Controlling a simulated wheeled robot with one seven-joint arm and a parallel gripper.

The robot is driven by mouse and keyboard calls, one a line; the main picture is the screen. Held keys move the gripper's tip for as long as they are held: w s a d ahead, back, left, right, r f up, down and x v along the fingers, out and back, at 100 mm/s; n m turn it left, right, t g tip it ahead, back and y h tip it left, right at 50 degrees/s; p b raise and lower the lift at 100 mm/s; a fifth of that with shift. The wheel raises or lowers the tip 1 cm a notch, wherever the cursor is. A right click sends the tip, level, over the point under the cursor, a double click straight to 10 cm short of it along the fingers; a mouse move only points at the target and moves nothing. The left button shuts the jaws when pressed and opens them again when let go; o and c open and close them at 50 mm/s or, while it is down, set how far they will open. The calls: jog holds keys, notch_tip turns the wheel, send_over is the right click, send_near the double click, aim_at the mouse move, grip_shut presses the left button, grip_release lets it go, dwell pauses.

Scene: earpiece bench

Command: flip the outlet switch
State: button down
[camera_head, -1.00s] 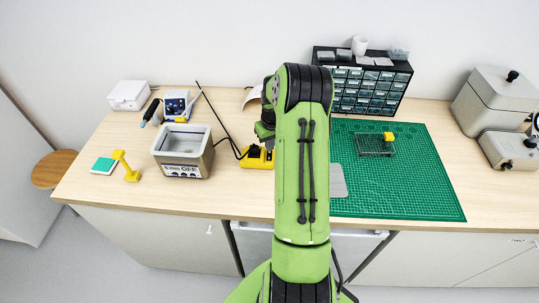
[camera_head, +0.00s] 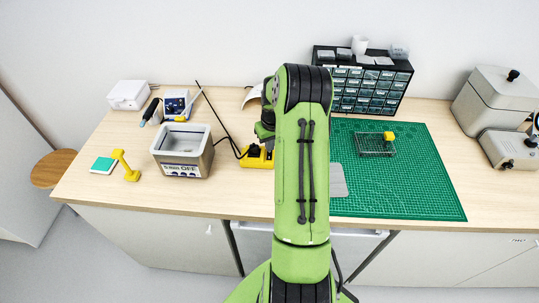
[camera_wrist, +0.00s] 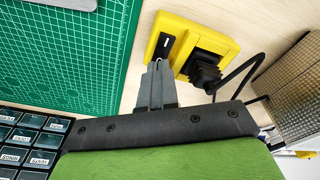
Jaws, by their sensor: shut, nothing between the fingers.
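The yellow outlet (camera_wrist: 215,32) lies on the wooden bench in the wrist view, with a black plug (camera_wrist: 204,70) in its right socket. Its black switch (camera_wrist: 164,45), with a small white mark, is on the left side of the outlet. My gripper (camera_wrist: 157,66) is shut and empty, with its fingertips at the near end of the switch; I cannot tell if they touch it. In the head view the outlet (camera_head: 262,161) shows partly behind my green arm, and my gripper is hidden there.

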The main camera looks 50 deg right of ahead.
jog(key=shift+f+b, duration=0.45)
jog(key=shift+f, duration=0.15)
notch_tip(320, 180, up, 7)
jog(key=p, duration=0.4)
jog(key=shift+p, duration=0.3)
dwell(0.5)
